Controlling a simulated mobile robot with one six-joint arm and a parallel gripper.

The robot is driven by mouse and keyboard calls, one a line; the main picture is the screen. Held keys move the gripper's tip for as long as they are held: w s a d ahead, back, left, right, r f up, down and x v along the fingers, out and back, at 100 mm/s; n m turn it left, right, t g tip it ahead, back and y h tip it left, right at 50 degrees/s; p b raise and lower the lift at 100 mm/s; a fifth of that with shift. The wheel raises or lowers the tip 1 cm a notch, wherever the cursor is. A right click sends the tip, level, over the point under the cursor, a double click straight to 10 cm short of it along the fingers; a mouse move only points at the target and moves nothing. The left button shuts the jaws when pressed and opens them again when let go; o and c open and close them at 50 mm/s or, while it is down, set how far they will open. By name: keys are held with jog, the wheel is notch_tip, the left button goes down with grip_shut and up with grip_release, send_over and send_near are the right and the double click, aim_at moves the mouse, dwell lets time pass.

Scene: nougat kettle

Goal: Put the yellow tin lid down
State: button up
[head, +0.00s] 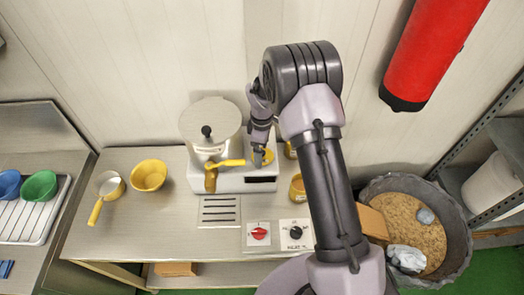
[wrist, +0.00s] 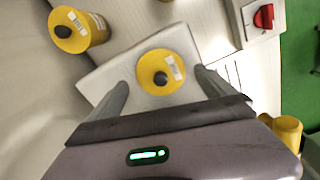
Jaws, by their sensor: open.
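The yellow tin lid (wrist: 168,72), round with a black knob and a pale label, shows in the wrist view over a flat white surface (wrist: 118,75). In the head view it shows as a yellow patch (head: 267,157) at the right end of the white kettle machine (head: 232,184), partly hidden by my gripper. My gripper (head: 258,160) points down just over it. In the wrist view the open fingers (wrist: 163,82) stand on either side of the lid, with gaps visible. I cannot tell how high the fingertips are above it.
A lidded yellow tin (wrist: 85,30) stands close by. A yellow container (head: 297,188) stands right of the machine. The metal kettle (head: 210,122) and a yellow-handled tool (head: 225,163) are left of my gripper. Red and black knobs (head: 258,234) sit in front.

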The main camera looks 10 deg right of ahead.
jog(key=s+r+m+t, duration=0.1)
jog(key=s+r+m, duration=0.1)
jog(key=r, duration=0.9)
jog(key=s+r+m+t, duration=0.1)
jog(key=s+r+m, duration=0.15)
jog(key=r, duration=0.85)
jog(key=s+a+r+m+t, duration=0.1)
jog(key=s+r+m, duration=0.2)
jog(key=s, duration=0.5)
jog(key=s+a+r+m+t+y, duration=0.1)
jog(key=s+r+m, duration=0.2)
jog(key=s, duration=0.6)
jog(key=s+a+r+m+t+y, duration=0.1)
jog(key=s+r+m, duration=0.2)
jog(key=s+m, duration=0.3)
jog(key=s, duration=0.3)
jog(key=shift+a+r+m+t, duration=0.35)
jog(key=shift+a+r+t, duration=0.05)
jog(key=shift+w, duration=0.1)
